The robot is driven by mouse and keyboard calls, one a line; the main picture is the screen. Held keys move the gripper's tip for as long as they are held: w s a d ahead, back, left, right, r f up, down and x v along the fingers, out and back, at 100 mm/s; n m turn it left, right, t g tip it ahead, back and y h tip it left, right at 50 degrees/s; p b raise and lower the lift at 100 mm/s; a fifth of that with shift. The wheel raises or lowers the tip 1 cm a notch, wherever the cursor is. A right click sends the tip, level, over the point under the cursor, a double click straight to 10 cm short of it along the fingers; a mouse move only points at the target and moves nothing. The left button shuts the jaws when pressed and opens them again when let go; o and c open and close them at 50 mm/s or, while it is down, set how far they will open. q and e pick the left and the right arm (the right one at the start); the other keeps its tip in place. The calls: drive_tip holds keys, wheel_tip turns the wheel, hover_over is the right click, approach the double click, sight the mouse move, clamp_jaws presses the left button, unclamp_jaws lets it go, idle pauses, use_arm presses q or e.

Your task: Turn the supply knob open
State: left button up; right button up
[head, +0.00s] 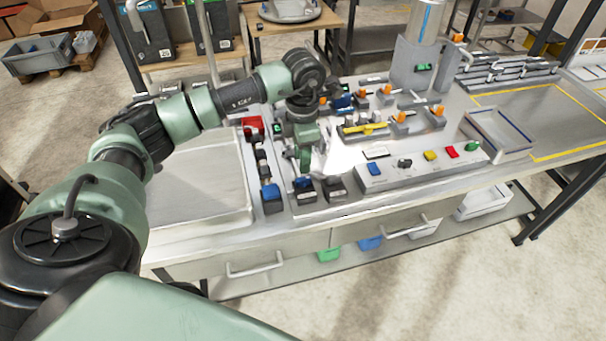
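My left gripper (304,165) hangs over the front middle of the workbench, pointing down. It is above the row of small dark blocks with blue and black tops. Its fingers are small and partly merge with the parts behind them, so I cannot tell whether they are apart or closed. A black knob (404,163) stands on the sloped pale control panel (385,180), right of the gripper and apart from it. No readable label shows which control is the supply knob. Other knobs may be hidden behind my arm. My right gripper is not in view.
The panel also carries blue, yellow, red and green buttons. Several orange-topped valves (400,117) and a yellow bar (364,130) stand behind it. A metal cylinder (427,22) rises at the back. A blue-edged tray (498,133) lies right. A flat pale plate (195,190) lies left.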

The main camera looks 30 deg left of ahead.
sight(303, 178)
use_arm(q)
wheel_tip(303, 178, down, 6)
drive_tip(key=shift+d+f+p, duration=0.1)
drive_tip(key=shift+p, duration=0.95)
drive_tip(key=shift+f, duration=0.4)
clamp_jaws()
